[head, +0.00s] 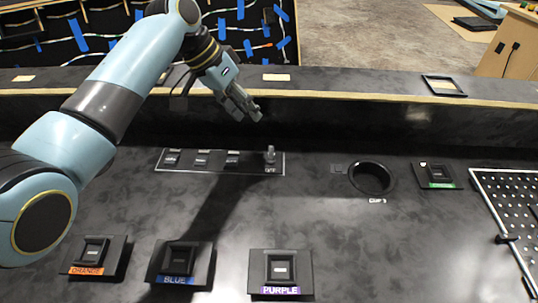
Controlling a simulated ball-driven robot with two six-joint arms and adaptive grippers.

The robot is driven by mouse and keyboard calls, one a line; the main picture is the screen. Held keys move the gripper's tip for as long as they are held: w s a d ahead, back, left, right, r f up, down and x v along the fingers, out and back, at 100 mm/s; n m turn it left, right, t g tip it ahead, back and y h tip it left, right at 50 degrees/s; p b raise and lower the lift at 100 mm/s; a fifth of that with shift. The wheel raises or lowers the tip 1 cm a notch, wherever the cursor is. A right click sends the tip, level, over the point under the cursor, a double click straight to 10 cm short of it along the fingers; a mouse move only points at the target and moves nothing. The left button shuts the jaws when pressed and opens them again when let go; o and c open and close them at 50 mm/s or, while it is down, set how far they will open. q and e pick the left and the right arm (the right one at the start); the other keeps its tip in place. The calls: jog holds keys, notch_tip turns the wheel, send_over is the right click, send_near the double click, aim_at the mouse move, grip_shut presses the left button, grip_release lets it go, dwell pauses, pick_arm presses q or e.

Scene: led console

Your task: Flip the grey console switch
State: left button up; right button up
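A narrow switch panel (218,168) with a pale outline lies on the dark console in the middle of the head view. At its right end stands a small upright grey switch (270,154). Several flatter dark switches sit in a row to its left. The labels are too small to read. My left gripper (247,112) hangs above and behind the panel, a little left of the grey switch and apart from it. Its fingers point down and to the right and hold nothing that I can see; the gap between them is unclear. My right gripper is out of view.
Orange (95,251), blue (180,258) and purple (281,268) labelled buttons line the front. A round hole (371,177), a green-labelled button (437,175) and a perforated plate (507,207) are at right. A raised ledge (350,83) runs behind the panel.

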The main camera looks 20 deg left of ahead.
aim_at(270, 146)
pick_arm(q)
jog(key=b+x, duration=0.1)
jog(key=x, duration=0.7)
jog(key=b+x, duration=0.1)
jog(key=x, duration=0.3)
jog(key=shift+s+a+f+b, duration=0.2)
jog(key=shift+a+f+b, duration=0.1)
jog(key=shift+f, duration=0.25)
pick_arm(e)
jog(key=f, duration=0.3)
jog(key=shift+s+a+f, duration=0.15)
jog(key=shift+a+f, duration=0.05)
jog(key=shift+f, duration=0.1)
pick_arm(q)
grip_shut()
